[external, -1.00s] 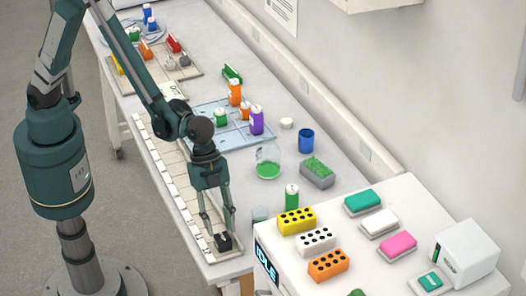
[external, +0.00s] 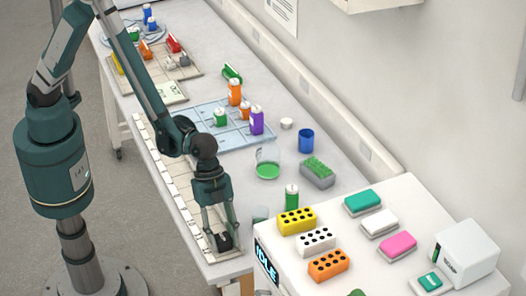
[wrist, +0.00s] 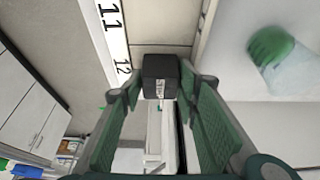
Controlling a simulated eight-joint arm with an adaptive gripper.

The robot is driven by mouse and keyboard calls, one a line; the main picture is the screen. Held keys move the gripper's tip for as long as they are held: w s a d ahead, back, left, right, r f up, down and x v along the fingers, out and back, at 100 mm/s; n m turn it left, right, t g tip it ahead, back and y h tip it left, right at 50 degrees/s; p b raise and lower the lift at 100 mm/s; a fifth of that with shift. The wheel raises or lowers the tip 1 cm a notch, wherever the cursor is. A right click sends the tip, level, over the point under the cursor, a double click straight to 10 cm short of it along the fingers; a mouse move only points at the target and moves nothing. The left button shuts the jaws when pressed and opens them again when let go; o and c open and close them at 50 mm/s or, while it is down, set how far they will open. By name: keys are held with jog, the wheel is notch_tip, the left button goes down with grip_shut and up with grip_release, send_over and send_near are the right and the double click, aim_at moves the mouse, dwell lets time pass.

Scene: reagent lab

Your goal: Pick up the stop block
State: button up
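The stop block is a small black block (external: 224,241) at the near end of the numbered rail. In the wrist view the block (wrist: 160,75) stands between my fingertips, by the number 12. My gripper (external: 222,236) points down over it, with one finger on each side. The gripper (wrist: 160,88) is open in the wrist view; the fingers look close to the block's sides, and I cannot tell whether either touches it.
The numbered rail (external: 167,178) runs along the table's left edge. A green bottle (external: 292,197) and a raised white surface (external: 390,275) with colored blocks stand to the right. A blue tray (external: 262,135) with bottles lies farther back.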

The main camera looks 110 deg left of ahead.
aim_at(222, 237)
dwell(0.4)
jog(key=c, duration=0.7)
jog(key=shift+r, duration=0.1)
jog(key=shift+r+b, duration=0.3)
jog(key=shift+r, duration=4.65)
